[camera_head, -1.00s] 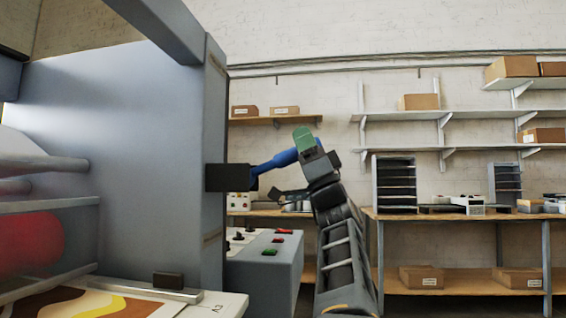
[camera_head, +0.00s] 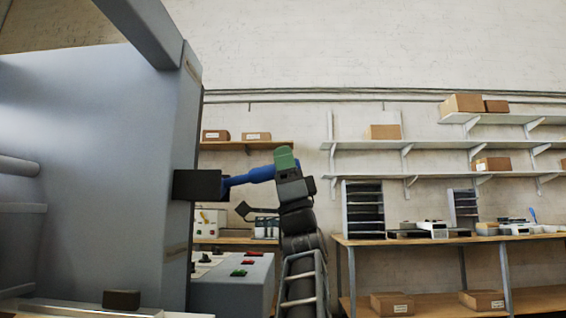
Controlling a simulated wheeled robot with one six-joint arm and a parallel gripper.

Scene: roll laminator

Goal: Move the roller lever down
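The roller lever (camera_head: 248,175) is a blue rod that sticks out to the right from a black block (camera_head: 196,185) on the side of the grey laminator (camera_head: 110,150). It tilts slightly upward toward its right end. My gripper (camera_head: 270,185) is at the lever's right end. A green part (camera_head: 285,160) shows at the top there, and one dark finger (camera_head: 243,209) reaches left below the lever. The gap between the fingers is not clear, so I cannot tell whether they touch or hold the lever.
A control box (camera_head: 233,283) with red and green buttons stands below the lever, right of the laminator. A bench (camera_head: 450,239) with paper racks and wall shelves (camera_head: 440,144) with boxes stand farther back. The space right of my arm is open.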

